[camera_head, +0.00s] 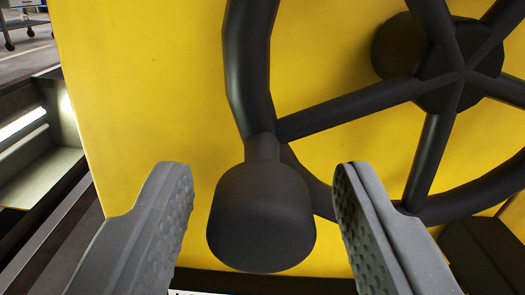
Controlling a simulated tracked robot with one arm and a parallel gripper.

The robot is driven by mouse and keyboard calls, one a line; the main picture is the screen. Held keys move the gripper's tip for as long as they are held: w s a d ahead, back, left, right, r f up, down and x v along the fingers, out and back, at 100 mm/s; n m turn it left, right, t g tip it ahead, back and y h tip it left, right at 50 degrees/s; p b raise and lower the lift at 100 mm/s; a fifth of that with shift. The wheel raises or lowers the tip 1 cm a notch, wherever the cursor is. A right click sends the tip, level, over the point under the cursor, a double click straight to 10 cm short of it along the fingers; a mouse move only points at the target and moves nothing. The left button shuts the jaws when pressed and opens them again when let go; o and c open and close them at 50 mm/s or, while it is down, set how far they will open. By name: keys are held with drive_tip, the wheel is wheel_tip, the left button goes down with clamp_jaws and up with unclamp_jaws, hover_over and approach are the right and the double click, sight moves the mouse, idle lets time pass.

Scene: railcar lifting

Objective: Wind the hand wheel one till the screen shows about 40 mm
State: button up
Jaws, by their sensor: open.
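The black hand wheel (365,107) stands in front of a yellow panel, with its hub (462,65) at the upper right and several spokes. Its round black handle knob (261,217) sticks out toward me from the left part of the rim. My gripper (262,180) is open, with one grey ridged finger on each side of the knob. There is a visible gap between the knob and each finger, so neither appears to touch it. The screen is not in view, so no reading shows. The right and top parts of the wheel are cut off by the picture edge.
The yellow panel (140,80) fills most of the view close behind the wheel. At the left is a dark-edged pit or channel (45,150) with a lit strip. A wheeled cart (25,22) stands far back at the upper left.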

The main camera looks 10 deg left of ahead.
drive_tip(key=shift+w+a, duration=0.1)
drive_tip(key=shift+w, duration=0.15)
drive_tip(key=shift+c, duration=0.3)
clamp_jaws()
